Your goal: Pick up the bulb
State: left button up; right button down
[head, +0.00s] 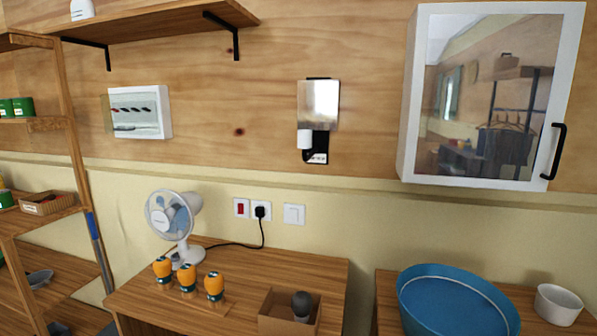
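Three small orange-topped objects stand in a row on a wooden cabinet top: a left one (163,270), a middle one (187,279) and a right one (214,287). They have dark and pale bands and look like bulbs, but they are too small to be sure. A dark grey rounded object (301,304), also bulb-shaped, stands in an open brown box (271,324) to their right. A wall lamp (318,106) with a shiny shade and a white cylinder below it hangs above. Neither of my grippers is in view.
A white fan (174,219) stands behind the orange-topped objects, its black cord running to a wall socket (261,211). A blue basin (455,300) and a white bowl (558,304) sit on the right counter. A mirrored cabinet (408,100) juts out above. A gap separates the counters.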

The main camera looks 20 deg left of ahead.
aim_at(187, 274)
jog(key=i+l+u, duration=0.15)
jog(key=u, duration=0.2)
jog(key=l+u, duration=0.25)
jog(key=u, duration=0.15)
jog(key=j+u, duration=0.45)
jog(key=j, duration=0.6)
